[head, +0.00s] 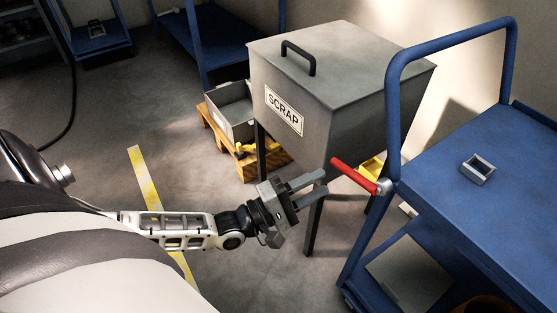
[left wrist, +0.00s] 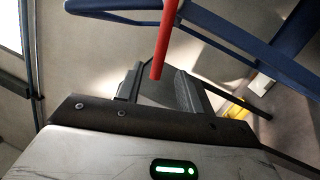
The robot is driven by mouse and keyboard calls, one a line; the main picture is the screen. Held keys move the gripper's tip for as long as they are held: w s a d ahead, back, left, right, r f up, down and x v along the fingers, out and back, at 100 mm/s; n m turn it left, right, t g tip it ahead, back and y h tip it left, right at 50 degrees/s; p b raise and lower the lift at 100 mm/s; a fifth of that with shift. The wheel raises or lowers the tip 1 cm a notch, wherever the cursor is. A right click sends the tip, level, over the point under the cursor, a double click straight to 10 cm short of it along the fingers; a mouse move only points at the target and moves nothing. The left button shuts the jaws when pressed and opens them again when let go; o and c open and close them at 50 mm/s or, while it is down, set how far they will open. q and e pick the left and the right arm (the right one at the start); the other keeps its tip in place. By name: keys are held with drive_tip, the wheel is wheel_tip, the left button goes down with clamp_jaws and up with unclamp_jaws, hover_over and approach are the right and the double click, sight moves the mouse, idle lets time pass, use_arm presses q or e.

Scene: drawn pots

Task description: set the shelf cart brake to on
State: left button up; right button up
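The blue shelf cart (head: 450,150) stands at the right. A red brake lever (head: 354,176) is mounted on its post by a grey pivot and sticks out up and left, towards the scrap bin. My left gripper (head: 323,184) is open and empty, its fingertips just left of the lever's free end. In the left wrist view the lever (left wrist: 164,40) hangs from the top edge, its end appearing between the two open fingers (left wrist: 160,80). I see no contact, and cannot tell the exact depth gap. No brake marking is legible. My right gripper is not in view.
A grey scrap bin (head: 340,65) on legs stands just behind the lever and gripper. A small grey open box (head: 477,169) sits on the cart's top. A wooden pallet (head: 245,155) and more blue carts (head: 185,40) stand behind. Floor left of the gripper is clear.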

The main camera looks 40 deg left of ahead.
use_arm(q)
drive_tip(key=v, duration=0.8)
drive_tip(key=shift+s, duration=0.2)
